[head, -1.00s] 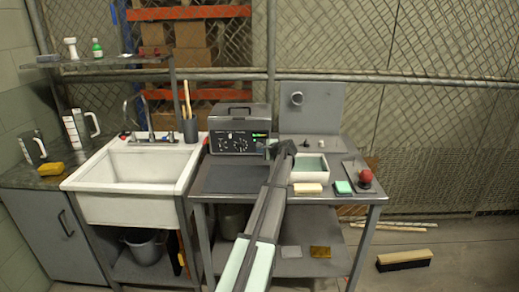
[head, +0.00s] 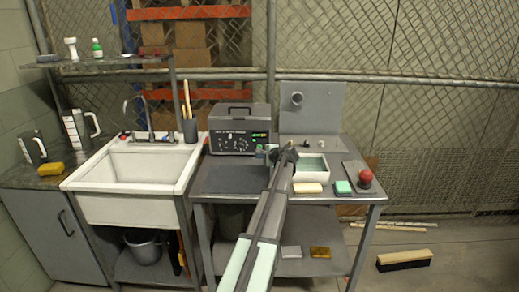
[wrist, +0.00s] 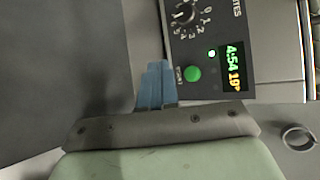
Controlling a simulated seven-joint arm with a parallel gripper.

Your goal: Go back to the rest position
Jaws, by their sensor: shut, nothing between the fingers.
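My gripper (head: 272,154) is in the head view above the workbench, in front of the grey control unit and just left of the white basin. In the wrist view its blue-grey fingers (wrist: 155,85) are together with nothing between them. They point toward the control unit's panel (wrist: 205,60), which has a green button, a dial and a lit display reading 4:54 and 19°. My arm reaches up from the bottom of the head view and covers part of the bench.
The control unit (head: 240,126) stands at the back of the bench. The white basin (head: 325,174) holds liquid. A dark mat (head: 228,178) is clear. A sink (head: 92,182) stands at the left.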

